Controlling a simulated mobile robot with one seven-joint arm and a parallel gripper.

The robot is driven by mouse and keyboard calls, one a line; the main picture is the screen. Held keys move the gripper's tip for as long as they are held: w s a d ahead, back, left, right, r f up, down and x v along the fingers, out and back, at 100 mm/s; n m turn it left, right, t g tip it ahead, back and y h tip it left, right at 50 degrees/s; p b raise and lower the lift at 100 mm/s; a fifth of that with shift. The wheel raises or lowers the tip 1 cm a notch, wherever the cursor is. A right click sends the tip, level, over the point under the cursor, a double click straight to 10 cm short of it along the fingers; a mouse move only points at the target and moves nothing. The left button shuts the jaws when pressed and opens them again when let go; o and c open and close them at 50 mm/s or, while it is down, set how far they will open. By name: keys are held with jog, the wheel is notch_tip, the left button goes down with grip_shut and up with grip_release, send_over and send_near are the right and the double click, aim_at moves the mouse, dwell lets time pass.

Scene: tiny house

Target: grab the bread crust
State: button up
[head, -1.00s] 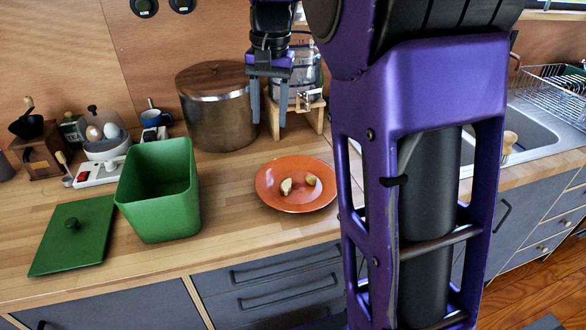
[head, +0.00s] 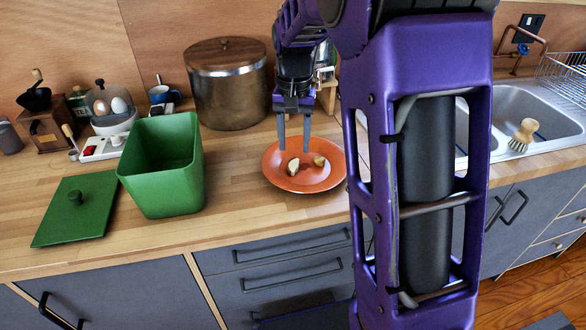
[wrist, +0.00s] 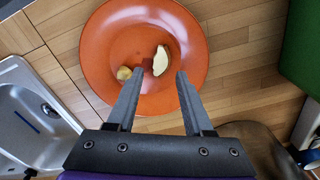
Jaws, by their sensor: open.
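An orange plate (head: 326,178) on the wooden counter holds two small food pieces. One is a larger pale piece (head: 293,167), and the other is a smaller yellow-brown piece (head: 319,161). I cannot tell for certain which is the bread crust. The wrist view shows the pale wedge (wrist: 161,60) nearly between my fingertips, the yellowish piece (wrist: 124,73) near the left finger, and a small reddish-brown patch (wrist: 147,64) between the pieces. My gripper (head: 295,147) is open and empty above the plate, fingers pointing down, apart from the pieces.
An open green bin (head: 160,180) stands left of the plate, its green lid (head: 75,215) lying farther left. A large wooden-lidded pot (head: 228,90) stands behind. A sink (head: 505,110) with a brush (head: 522,135) is at right. Bare counter (head: 235,180) lies between bin and plate.

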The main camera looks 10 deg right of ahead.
aim_at(293, 164)
jog(key=shift+w+a+f+b, duration=0.1)
jog(key=shift+f+b, duration=0.45)
jog(key=shift+f, duration=2.25)
grip_shut()
